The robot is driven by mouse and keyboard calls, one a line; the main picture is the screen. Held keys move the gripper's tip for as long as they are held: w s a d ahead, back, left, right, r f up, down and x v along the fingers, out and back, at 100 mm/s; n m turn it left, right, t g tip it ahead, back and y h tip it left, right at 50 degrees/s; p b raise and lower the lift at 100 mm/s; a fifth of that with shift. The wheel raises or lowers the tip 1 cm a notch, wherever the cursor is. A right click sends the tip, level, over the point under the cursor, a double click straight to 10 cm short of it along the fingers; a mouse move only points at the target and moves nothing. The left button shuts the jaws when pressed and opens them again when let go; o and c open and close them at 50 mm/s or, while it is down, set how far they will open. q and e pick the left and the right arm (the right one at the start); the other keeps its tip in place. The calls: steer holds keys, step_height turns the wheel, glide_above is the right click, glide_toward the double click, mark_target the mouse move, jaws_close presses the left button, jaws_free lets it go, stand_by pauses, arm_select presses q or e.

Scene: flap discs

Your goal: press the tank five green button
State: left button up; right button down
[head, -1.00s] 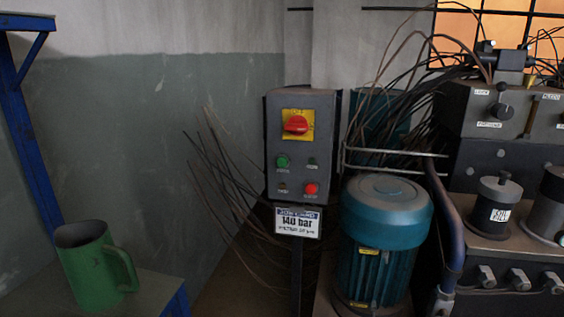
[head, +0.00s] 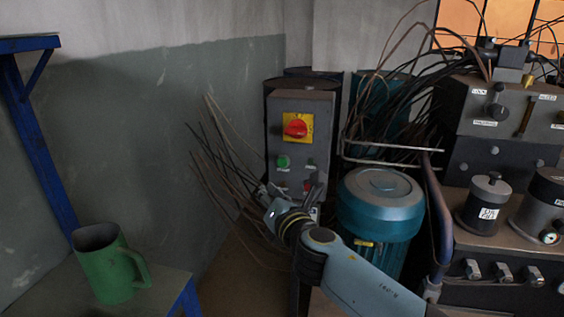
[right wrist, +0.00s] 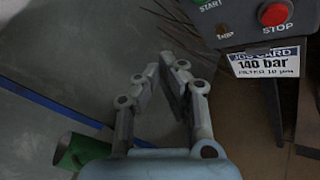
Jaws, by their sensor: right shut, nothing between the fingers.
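The green button (head: 283,162) sits on the left of a grey control box (head: 300,105), below a red rotary switch on a yellow plate (head: 296,128). My left gripper is not in view.
A red STOP button (right wrist: 273,14) sits above a 140 bar sign (right wrist: 266,63). Thin cables (head: 222,160) hang left of the box. A teal motor (head: 380,205) stands right of it. A green mug (head: 108,268) stands on a bench at lower left.

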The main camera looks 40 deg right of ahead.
mark_target(282, 162)
steer(key=shift+w, duration=0.1)
steer(key=shift+w+d+f+b, duration=0.1)
steer(key=shift+w+d+b, duration=0.05)
steer(key=shift+w+d, duration=0.85)
steer(key=shift+w+d+r+b, duration=0.1)
steer(key=shift+w+d, duration=0.75)
steer(key=shift+d, duration=0.4)
steer(key=shift+w+d+f+b, duration=0.1)
steer(key=shift+w+d+b, duration=0.05)
steer(key=shift+w+d, duration=0.85)
steer(key=shift+d, duration=0.15)
steer(key=shift+w+d, duration=0.2)
steer(key=shift+d, duration=0.05)
steer(key=shift+w+d, duration=0.3)
steer(key=shift+d, duration=0.1)
steer(key=shift+s+a, duration=0.6)
steer(key=shift+a, duration=0.1)
